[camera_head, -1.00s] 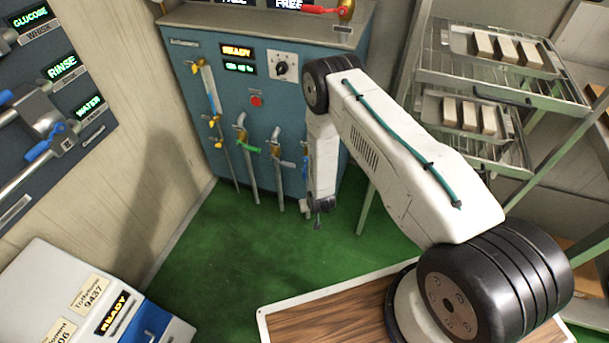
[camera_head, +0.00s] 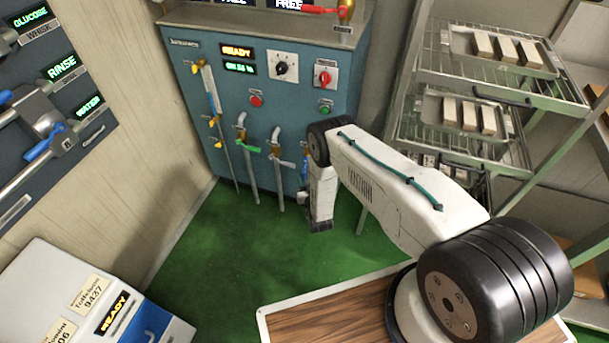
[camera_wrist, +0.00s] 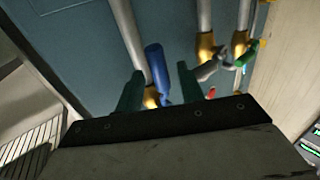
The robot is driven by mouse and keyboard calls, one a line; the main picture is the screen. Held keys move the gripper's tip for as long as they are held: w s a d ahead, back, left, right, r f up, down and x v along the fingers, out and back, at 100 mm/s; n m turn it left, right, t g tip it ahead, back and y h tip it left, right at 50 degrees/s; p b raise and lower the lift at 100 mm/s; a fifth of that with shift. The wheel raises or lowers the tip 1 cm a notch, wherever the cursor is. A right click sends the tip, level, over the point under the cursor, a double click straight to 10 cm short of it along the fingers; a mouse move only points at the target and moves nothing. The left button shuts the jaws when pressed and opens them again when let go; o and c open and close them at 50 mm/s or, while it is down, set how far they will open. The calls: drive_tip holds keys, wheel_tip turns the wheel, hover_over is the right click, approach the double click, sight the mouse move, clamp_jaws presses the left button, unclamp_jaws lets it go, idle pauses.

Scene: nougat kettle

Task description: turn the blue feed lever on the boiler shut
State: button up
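The blue feed lever (camera_wrist: 155,70) is on a brass valve on a pipe of the boiler. In the wrist view it stands between the two dark green fingers of my gripper (camera_wrist: 160,74). The fingers are apart, one on each side of the lever, and I cannot tell whether either touches it. The boiler (camera_head: 215,100) is a blue cabinet with displays and several pipes on its front. In the head view the blue lever (camera_head: 305,165) is mostly hidden by my arm, and my fingers are not clear there.
On the boiler, a green lever (camera_head: 247,146) and a grey lever (camera_head: 283,162) are left of the blue one. A wire rack (camera_head: 500,85) with trays stands to the right. Another blue lever (camera_head: 45,143) is on the left wall panel. Green floor (camera_head: 235,250) is clear in front.

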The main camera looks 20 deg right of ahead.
drive_tip(key=shift+w, duration=1.1)
drive_tip(key=shift+c, duration=0.4)
clamp_jaws()
